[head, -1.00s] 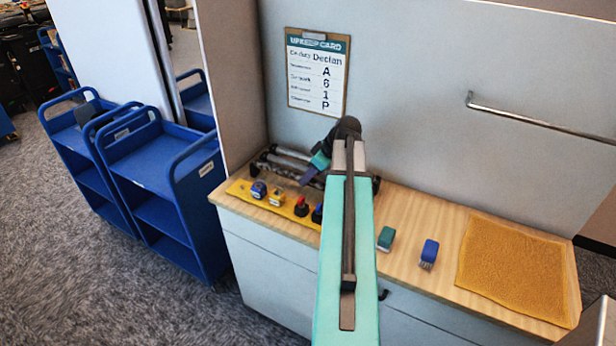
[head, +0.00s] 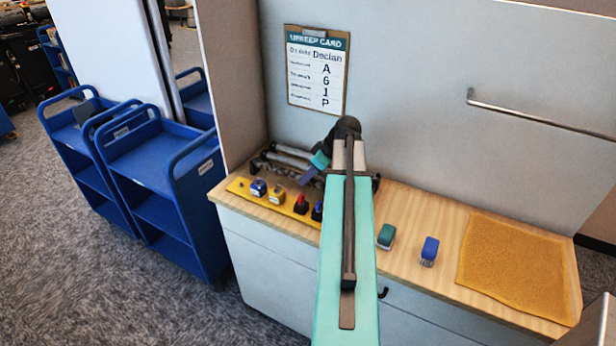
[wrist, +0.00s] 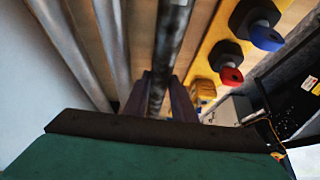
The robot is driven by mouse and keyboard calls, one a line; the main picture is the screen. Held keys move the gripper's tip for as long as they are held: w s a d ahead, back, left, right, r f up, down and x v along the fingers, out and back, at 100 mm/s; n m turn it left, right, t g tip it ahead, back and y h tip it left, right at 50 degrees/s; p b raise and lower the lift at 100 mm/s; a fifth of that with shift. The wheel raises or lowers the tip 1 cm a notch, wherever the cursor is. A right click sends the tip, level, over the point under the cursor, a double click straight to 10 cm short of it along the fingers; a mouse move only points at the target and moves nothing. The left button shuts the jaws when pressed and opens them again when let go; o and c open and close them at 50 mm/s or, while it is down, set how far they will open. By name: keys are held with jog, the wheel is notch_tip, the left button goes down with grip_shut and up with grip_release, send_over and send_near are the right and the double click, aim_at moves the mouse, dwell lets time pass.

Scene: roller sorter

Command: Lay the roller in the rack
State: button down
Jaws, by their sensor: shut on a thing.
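My gripper (head: 308,178) is at the back left of the counter, low over the roller rack. In the wrist view its fingers (wrist: 165,100) are shut around a dark metal roller (wrist: 172,45), which runs lengthwise between them. Two lighter metal rollers (wrist: 112,45) lie to the left of it, roughly parallel. In the head view the rack (head: 262,163) with pale rollers (head: 292,152) stands against the back panel. My arm hides part of the rack, and I cannot tell whether the held roller touches its seat.
A card (head: 317,70) hangs on the panel. Blue carts (head: 150,165) stand left.

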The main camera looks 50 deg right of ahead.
jog(key=shift+f, duration=0.15)
dwell(0.4)
jog(key=c, duration=1.4)
grip_release()
jog(key=shift+s, duration=0.1)
jog(key=shift+b+v, duration=1.75)
jog(key=shift+v, duration=5.15)
